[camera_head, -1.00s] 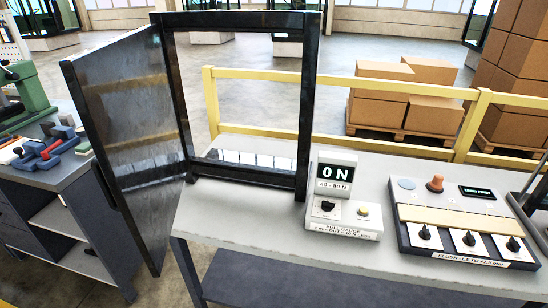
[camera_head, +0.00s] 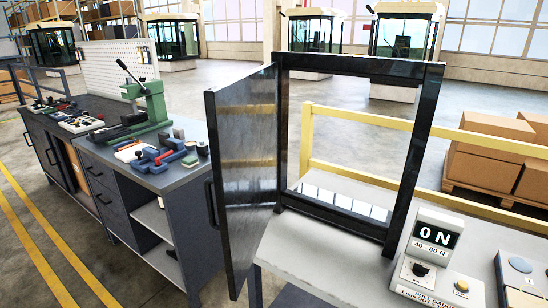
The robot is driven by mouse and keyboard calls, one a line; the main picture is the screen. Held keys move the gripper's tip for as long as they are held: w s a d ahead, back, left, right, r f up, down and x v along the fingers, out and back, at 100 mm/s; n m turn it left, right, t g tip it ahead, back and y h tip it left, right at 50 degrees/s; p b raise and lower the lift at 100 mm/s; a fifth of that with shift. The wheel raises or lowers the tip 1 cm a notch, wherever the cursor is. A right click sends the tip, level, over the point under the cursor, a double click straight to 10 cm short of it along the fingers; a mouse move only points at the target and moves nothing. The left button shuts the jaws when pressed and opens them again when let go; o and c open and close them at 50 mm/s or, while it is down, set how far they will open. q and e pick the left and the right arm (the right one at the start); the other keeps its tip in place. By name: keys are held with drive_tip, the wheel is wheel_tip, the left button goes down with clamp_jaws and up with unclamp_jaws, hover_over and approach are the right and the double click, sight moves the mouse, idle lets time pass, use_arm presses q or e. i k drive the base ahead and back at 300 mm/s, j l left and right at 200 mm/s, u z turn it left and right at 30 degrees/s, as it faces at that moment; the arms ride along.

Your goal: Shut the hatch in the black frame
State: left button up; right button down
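The black frame (camera_head: 428,115) stands upright on the grey table, right of the middle in the head view. Its opening is empty and I see the floor and a yellow rail through it. The hatch (camera_head: 245,150), a dark glossy panel with a black edge, hangs from the frame's left side. It is swung wide open towards me and to the left, past the table's left edge. A dark handle (camera_head: 211,203) shows at its left edge. Neither of my grippers is in view.
The pull gauge (camera_head: 436,240) reading 0 N stands on the table (camera_head: 310,255) right of the frame. A workbench (camera_head: 185,180) with a green press (camera_head: 150,100) and a vise stands left of the hatch. Open floor with yellow lines (camera_head: 40,250) lies at the lower left.

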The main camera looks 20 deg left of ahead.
sight(241, 111)
drive_tip(key=j+z, duration=0.45)
drive_tip(key=j, duration=1.75)
drive_tip(key=k, duration=0.1)
